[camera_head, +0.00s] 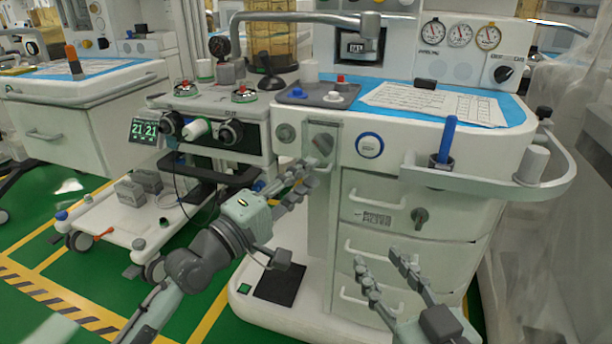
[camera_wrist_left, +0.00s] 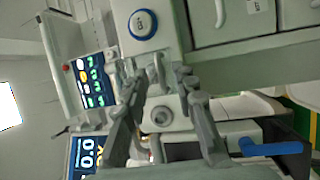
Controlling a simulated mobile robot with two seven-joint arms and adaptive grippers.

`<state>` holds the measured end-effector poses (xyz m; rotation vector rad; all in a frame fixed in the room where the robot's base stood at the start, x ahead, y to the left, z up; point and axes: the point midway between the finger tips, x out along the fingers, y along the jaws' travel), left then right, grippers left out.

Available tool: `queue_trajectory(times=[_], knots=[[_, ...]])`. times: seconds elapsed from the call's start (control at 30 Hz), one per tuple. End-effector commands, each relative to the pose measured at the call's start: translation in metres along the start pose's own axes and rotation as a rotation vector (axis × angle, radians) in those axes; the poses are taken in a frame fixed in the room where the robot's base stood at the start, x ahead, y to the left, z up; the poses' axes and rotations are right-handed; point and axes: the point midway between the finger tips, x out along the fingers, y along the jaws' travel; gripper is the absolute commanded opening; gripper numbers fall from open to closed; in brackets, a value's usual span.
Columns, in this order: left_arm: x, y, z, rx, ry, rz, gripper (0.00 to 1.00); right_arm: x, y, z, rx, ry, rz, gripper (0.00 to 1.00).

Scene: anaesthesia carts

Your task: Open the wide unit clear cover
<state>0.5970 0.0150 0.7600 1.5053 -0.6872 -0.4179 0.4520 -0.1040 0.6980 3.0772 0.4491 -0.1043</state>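What looks like the clear cover (camera_head: 322,140) is a small see-through panel on the upper front of the wide white cart (camera_head: 480,165), between a round grey fitting and a blue-ringed dial. It appears closed, but its edges are hard to make out. My left gripper (camera_head: 309,174) is open just in front of its lower part; contact cannot be told. In the left wrist view the left gripper's fingers (camera_wrist_left: 160,76) are apart, with the cart front and a round grey fitting (camera_wrist_left: 162,116) between and beyond them. My right gripper (camera_head: 378,258) is open and empty before the drawers.
The blue-ringed dial (camera_head: 369,145) is right of the cover. A rail with a blue-handled tool (camera_head: 447,140) juts out at the cart's right front. Drawers (camera_head: 380,213) with handles lie below. A lower trolley (camera_head: 130,215) with grey boxes stands at left. Green floor shows at front left.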

Motion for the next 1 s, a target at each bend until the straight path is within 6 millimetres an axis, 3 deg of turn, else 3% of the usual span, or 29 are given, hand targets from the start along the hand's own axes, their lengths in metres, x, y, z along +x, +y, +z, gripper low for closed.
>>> queue_trajectory(times=[0.33,0.57,1.0], knots=[[0.0058,-0.0006,0.0003,0.001,0.0,-0.002,0.27,0.0,0.0004,0.0008,-0.001,-0.003,0.001,0.4],[0.0055,-0.0006,0.0002,0.001,0.0,-0.002,0.0,0.0,0.0005,0.0008,-0.001,-0.003,0.001,0.4],[0.0054,-0.0006,0.0001,0.001,0.0,-0.002,0.0,0.0,0.0005,0.0006,-0.001,-0.003,0.001,0.4]])
